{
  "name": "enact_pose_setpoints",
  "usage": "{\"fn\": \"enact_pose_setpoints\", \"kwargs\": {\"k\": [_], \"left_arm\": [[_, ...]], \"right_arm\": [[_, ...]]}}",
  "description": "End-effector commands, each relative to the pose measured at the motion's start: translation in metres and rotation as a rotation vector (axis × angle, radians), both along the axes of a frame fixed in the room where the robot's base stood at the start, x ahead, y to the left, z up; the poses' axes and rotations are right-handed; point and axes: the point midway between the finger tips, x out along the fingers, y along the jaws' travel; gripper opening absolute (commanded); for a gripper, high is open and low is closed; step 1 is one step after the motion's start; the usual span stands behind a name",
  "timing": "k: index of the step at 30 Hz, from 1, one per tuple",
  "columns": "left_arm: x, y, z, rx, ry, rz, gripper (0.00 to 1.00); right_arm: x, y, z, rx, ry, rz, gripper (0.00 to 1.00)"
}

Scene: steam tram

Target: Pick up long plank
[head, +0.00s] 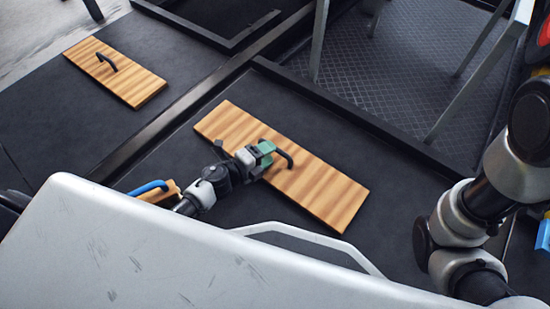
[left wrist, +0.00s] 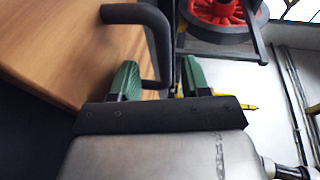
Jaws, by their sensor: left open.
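The long plank (head: 318,188) is a striped wooden board lying flat on the dark floor in the middle of the head view. It has a black bar handle (head: 284,152) on its top. My left gripper (head: 266,150), with green fingers, is at this handle. In the left wrist view, my left gripper (left wrist: 160,74) is open, with the black handle (left wrist: 155,40) reaching in between its fingers. The plank's wood (left wrist: 60,40) fills the left of that view. My right arm shows at the right of the head view; its gripper is not visible.
A shorter wooden plank (head: 118,74) with a black handle lies at the upper left. A small wooden piece with a blue handle (head: 148,187) is partly hidden by my arm. A raised dark frame edge (head: 350,115) runs behind the long plank. A red wheel (left wrist: 222,10) shows in the wrist view.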

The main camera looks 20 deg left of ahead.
Motion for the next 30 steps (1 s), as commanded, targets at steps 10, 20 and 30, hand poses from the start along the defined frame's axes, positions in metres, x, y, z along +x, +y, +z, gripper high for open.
{"fn": "enact_pose_setpoints", "kwargs": {"k": [10, 20, 30], "left_arm": [[0.04, -0.024, -0.004, -0.002, -0.001, 0.0, 0.47], [0.043, -0.027, -0.003, -0.005, 0.0, 0.001, 0.4], [0.043, -0.028, -0.003, -0.008, -0.002, 0.0, 0.0]], "right_arm": [[0.0, 0.0, -0.01, 0.0, -0.002, 0.0, 0.43], [0.0, 0.0, -0.01, 0.0, -0.002, 0.0, 0.43], [0.0, 0.0, -0.01, -0.001, -0.001, 0.0, 0.43]]}}
